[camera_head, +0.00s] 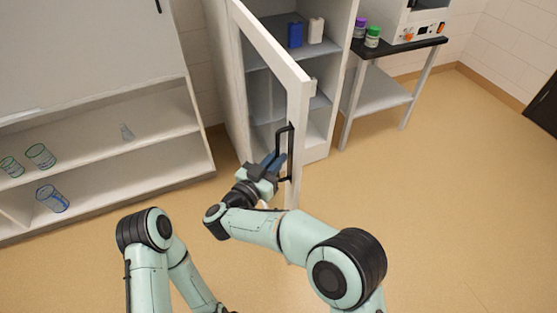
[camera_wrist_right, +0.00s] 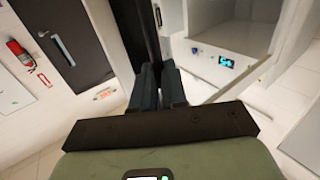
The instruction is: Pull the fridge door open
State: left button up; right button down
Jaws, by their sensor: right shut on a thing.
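The white-framed fridge door (camera_head: 268,48) stands open in the head view, swung out toward me from the tall white fridge (camera_head: 341,50). Its dark vertical handle (camera_head: 291,152) is near the free edge of the door. My right gripper (camera_head: 276,163) is shut on the handle. In the right wrist view the gripper's fingers (camera_wrist_right: 158,88) close around the dark handle bar (camera_wrist_right: 147,35). Part of my left arm shows at the lower left of the head view, but its gripper is not visible.
Inside the fridge, a blue container (camera_head: 295,35) and a white container (camera_head: 316,30) stand on a shelf. A side table (camera_head: 385,83) with coloured-lid jars stands to the right. A white cabinet (camera_head: 105,125) with glassware is at the left. The floor at right is clear.

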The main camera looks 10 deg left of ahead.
jog(key=shift+w+a+r, duration=0.2)
jog(key=shift+r, duration=0.05)
jog(key=c, duration=1.3)
grip_release()
jog(key=shift+w+a, duration=0.1)
jog(key=shift+o, duration=0.7)
jog(key=shift+w+a+f, duration=0.1)
jog(key=shift+w+f, duration=0.15)
pick_arm(q)
jog(key=shift+w+a, duration=0.1)
jog(key=shift+w, duration=0.1)
pick_arm(e)
jog(key=shift+s, duration=0.1)
pick_arm(q)
jog(key=shift+s, duration=0.15)
